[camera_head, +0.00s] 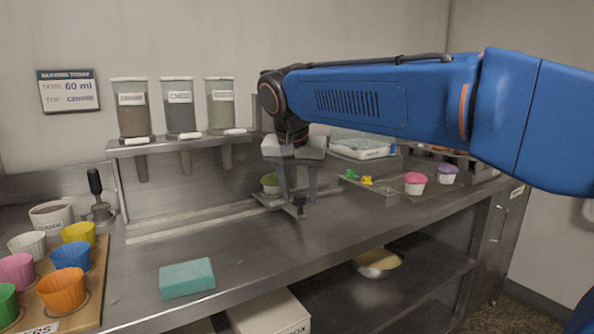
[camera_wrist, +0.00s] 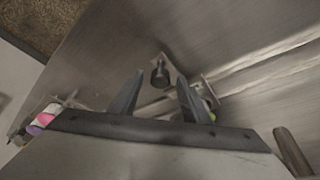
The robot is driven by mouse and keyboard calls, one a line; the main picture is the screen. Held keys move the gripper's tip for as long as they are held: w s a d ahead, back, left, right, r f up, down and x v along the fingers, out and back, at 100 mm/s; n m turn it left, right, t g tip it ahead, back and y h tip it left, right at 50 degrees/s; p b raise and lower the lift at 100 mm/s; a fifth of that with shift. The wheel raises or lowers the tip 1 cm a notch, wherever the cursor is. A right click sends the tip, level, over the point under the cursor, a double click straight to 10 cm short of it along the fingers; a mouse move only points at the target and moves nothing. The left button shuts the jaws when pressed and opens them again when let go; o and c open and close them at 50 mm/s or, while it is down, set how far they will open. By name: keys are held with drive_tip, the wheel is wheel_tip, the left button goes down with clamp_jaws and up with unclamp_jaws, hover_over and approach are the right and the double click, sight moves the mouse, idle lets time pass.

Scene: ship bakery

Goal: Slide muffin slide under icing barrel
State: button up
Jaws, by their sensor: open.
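The muffin slide (camera_head: 266,200) is a small metal carriage on the counter below and right of the barrels. A green muffin cup (camera_head: 270,180) sits on it, partly behind my gripper. Its dark knob (camera_wrist: 160,74) shows in the wrist view between my fingertips. My gripper (camera_head: 298,198) points down at the slide, open, with its fingers apart around the knob's position; contact cannot be told. Three clear icing barrels hang in a shelf: a brown left one (camera_head: 133,108), a grey-green middle one (camera_head: 180,108) and a pale green right one (camera_head: 220,105). Nozzles point down beneath them.
A straight track (camera_head: 190,220) runs along the counter under the barrels. A teal sponge (camera_head: 187,278) lies at the front. A wooden board (camera_head: 98,270) with several coloured cups stands left. Pink and purple muffins (camera_head: 415,182) sit right.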

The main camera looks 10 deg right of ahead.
drive_tip(key=v, duration=1.7)
drive_tip(key=shift+s+d, duration=0.1)
drive_tip(key=s+d+f+n, duration=0.1)
drive_tip(key=s+d+f, duration=0.5)
drive_tip(key=f, duration=0.7)
drive_tip(key=s+d+f+n+y, duration=0.1)
drive_tip(key=s+d+f+n, duration=0.1)
drive_tip(key=s+d+f, duration=0.5)
drive_tip(key=s+d+f+n, duration=0.1)
drive_tip(key=s+d+f, duration=0.6)
drive_tip(key=f, duration=1.1)
drive_tip(key=shift+s+f+t+y, duration=0.4)
drive_tip(key=shift+s, duration=0.65)
